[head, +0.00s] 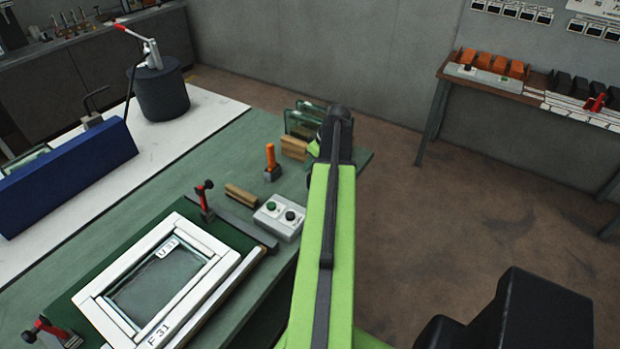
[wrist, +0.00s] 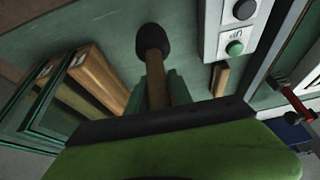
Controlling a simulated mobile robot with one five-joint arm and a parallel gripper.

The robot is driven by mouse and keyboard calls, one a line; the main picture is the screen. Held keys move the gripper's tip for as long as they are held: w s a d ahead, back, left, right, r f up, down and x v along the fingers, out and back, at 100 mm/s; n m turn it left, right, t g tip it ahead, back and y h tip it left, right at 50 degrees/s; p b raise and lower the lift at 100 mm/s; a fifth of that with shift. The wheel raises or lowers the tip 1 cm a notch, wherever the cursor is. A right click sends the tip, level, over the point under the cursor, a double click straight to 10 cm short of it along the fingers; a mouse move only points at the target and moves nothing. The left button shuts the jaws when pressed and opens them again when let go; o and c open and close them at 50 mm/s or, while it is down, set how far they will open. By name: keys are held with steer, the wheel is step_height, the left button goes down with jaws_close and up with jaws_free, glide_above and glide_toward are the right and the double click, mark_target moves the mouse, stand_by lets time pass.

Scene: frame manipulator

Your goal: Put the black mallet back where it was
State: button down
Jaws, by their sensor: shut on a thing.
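The black mallet shows in the wrist view, with its dark head (wrist: 153,41) pointing away from my gripper and its wooden handle (wrist: 156,80) running back into the jaws. My gripper (wrist: 158,92) is shut on that handle, with green finger parts on both sides. The mallet appears over the green bench top (head: 222,158); I cannot tell whether its head touches it. In the head view my arm hides the mallet and most of my gripper, at the bench's far right corner.
A button box (head: 280,216), an orange-handled tool (head: 271,162) and wooden blocks (head: 241,195) stand near my arm. Glass panes (wrist: 42,105) are close on the left in the wrist view. A white frame (head: 160,275) with red-handled clamps (head: 205,197) fills the near bench.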

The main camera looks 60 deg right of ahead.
mark_target(310, 174)
steer(key=shift+w+f, duration=0.1)
steer(key=shift+w, duration=0.15)
step_height(310, 174, down, 4)
steer(key=b, duration=0.4)
steer(key=shift+s+f, duration=0.1)
steer(key=shift+f, duration=0.05)
steer(key=shift+r, duration=0.25)
steer(key=c, duration=1.6)
jaws_free()
steer(key=shift+f, duration=0.25)
steer(key=o, duration=0.5)
steer(key=shift+r, duration=0.1)
steer(key=shift+r, duration=0.1)
steer(key=p+v, duration=1.1)
steer(key=v, duration=0.1)
